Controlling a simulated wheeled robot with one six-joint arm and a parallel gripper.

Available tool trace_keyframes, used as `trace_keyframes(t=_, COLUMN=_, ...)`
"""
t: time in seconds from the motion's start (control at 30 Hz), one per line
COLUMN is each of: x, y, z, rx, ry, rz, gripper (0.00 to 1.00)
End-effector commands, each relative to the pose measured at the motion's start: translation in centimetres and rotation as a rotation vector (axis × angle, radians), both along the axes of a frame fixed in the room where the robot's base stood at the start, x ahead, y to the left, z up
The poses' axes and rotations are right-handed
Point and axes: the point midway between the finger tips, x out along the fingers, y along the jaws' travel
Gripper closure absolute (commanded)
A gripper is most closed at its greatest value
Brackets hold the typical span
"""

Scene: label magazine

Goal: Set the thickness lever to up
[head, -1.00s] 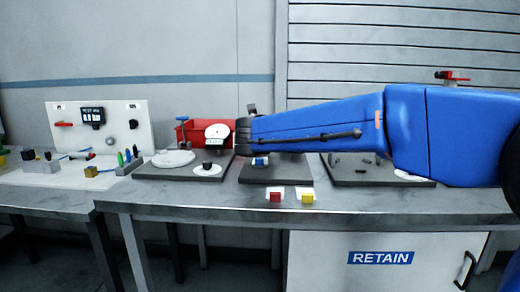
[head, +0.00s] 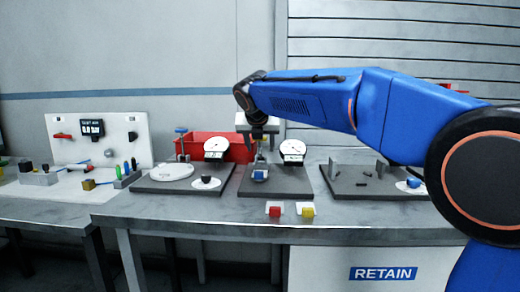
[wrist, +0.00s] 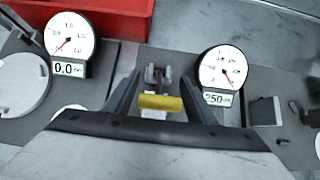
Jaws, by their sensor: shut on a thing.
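My gripper (wrist: 160,92) is over the middle dark plate (head: 290,188), pointing down. In the wrist view its two fingers stand on either side of a yellow bar (wrist: 160,103), which looks like the lever's handle, and it is shut on it. A grey bracket (wrist: 158,76) shows just beyond the bar. A round dial gauge (wrist: 220,70) reading about 250 stands to the right of the fingers; it also shows in the head view (head: 292,150). In the head view the lever is hidden by the gripper, and I cannot tell its angle.
Another dial (wrist: 70,38) reading 0.0 stands to the left, in front of a red bin (head: 238,150). A right-hand plate (head: 345,187) carries small posts.

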Motion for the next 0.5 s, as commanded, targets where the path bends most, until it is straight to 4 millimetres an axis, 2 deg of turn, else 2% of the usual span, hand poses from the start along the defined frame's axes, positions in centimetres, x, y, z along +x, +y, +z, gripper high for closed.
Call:
trace_keyframes(t=0.2, x=1.1, y=-0.1, z=1.1, rx=0.001, ry=-0.005, rz=0.000, gripper=0.89)
trace_keyframes(t=0.5, x=2.3, y=-0.1, z=1.5, rx=0.000, ry=-0.004, rz=0.000, gripper=0.89)
